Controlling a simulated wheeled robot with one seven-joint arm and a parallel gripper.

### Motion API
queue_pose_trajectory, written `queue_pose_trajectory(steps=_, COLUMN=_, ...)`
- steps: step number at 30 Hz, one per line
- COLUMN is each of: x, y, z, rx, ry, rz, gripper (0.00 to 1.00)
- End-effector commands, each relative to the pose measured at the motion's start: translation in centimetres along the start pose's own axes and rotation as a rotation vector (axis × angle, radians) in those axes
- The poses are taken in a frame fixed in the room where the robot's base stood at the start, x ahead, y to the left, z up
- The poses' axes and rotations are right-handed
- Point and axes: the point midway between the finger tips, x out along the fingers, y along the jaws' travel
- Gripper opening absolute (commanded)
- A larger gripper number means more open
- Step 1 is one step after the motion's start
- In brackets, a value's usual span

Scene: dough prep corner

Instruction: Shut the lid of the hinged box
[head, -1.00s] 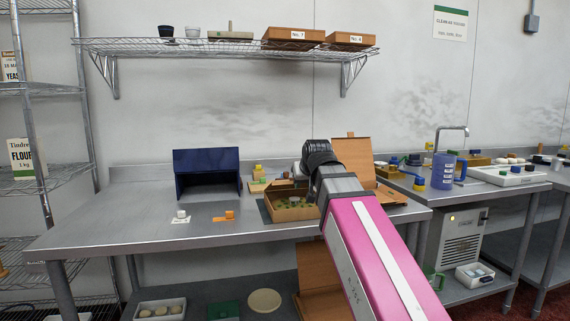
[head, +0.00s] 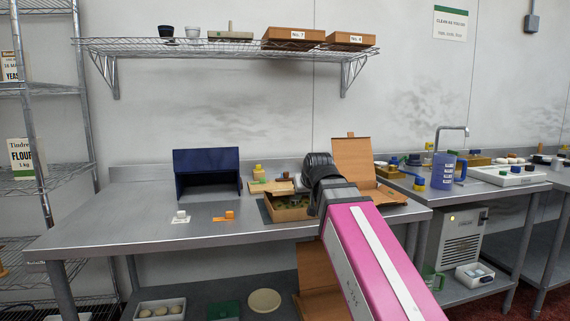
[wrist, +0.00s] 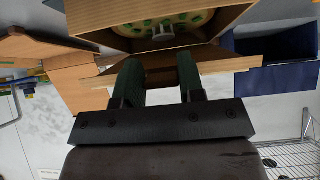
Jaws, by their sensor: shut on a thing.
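The hinged box (head: 290,215) is a low wooden box on the steel table, left of my arm in the head view, with green contents partly visible. Its lid (head: 283,187) shows as a tilted wooden panel over the back of the box, not flat on the rim. In the wrist view the lid (wrist: 225,67) is a thin wooden strip between my fingers, with the open box (wrist: 232,17) and a round green-dotted piece inside at the top. My gripper (wrist: 158,62) is shut on the lid's edge. In the head view my wrist hides the fingers and the box's right side.
A second wooden box with an upright lid (head: 352,157) stands close on the right, behind my arm. A dark blue open bin (head: 206,155) is at the left. Small white and orange blocks (head: 230,214) lie before it. The table's left front is clear.

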Motion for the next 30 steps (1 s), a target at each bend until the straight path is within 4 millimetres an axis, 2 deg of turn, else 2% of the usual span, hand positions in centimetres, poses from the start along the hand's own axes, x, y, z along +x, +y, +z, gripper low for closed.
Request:
queue_pose_trajectory(steps=8, x=0.3, y=0.0, z=0.5, rx=0.000, ry=-0.002, rz=0.000, gripper=0.23)
queue_pose_trajectory(steps=18, x=1.8, y=0.0, z=2.9, rx=0.000, ry=-0.002, rz=0.000, gripper=0.23)
queue_pose_trajectory(steps=30, x=2.0, y=0.0, z=3.1, rx=0.000, ry=-0.001, rz=0.000, gripper=0.23)
